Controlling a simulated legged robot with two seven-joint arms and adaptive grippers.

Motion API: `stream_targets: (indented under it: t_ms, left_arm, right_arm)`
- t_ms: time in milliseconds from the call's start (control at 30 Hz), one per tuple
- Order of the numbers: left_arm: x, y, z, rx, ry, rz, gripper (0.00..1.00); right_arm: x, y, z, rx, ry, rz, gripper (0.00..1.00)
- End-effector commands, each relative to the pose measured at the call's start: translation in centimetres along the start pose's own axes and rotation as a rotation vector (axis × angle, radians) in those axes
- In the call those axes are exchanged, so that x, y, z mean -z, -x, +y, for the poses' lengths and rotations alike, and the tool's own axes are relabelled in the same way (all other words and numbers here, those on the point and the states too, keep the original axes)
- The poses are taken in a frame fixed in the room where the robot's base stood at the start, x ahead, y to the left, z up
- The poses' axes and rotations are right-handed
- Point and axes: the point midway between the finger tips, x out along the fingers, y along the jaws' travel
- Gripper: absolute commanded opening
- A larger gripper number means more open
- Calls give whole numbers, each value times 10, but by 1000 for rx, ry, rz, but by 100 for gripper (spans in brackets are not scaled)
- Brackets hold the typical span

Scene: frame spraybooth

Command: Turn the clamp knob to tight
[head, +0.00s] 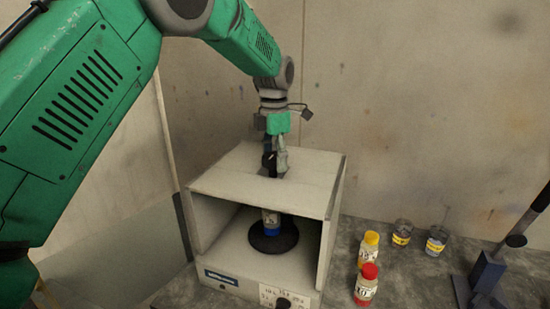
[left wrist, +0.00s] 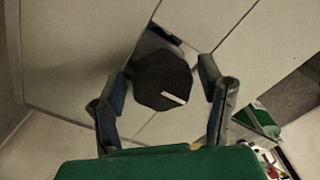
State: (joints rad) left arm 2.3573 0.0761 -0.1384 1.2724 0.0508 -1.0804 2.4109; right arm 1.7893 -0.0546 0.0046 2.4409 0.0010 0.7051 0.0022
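A black, many-sided knob (left wrist: 163,80) with a short white mark near its lower right edge shows in the left wrist view. It sits at a slot in the top panel of a light grey box (head: 265,180). My left gripper (head: 275,165) reaches down to that panel from above. In the left wrist view its two fingers (left wrist: 162,84) stand on either side of the knob, open, with a gap visible on each side. In the head view the fingers mostly hide the knob. My right gripper is in neither view.
Inside the open-fronted box, a small container with a blue band (head: 271,221) stands on a black round base (head: 273,238). A yellow-capped bottle (head: 369,250), a red-capped bottle (head: 366,286) and two glass jars (head: 402,232) stand to the right. A dark blue stand (head: 487,272) is at far right.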

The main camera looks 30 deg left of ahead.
Motion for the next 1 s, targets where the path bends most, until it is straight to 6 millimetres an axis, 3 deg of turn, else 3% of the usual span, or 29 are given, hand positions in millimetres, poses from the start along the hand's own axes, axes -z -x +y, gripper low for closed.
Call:
stream_targets:
  t_ms: [33, 100, 133, 567, 1000]
  left_arm:
    - [0, 0, 0, 0, 0, 0, 41]
    - [1, 1, 0, 0, 0, 0, 16]
    - [1, 1, 0, -1, 0, 0, 16]
    - [2, 2, 1, -3, -62, 1, 16]
    - [1, 3, 1, -5, -410, 0, 16]
  right_arm:
    - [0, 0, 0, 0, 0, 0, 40]
    - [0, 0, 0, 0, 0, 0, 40]
    - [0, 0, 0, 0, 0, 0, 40]
    - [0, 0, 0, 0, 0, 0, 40]
    - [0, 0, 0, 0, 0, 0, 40]
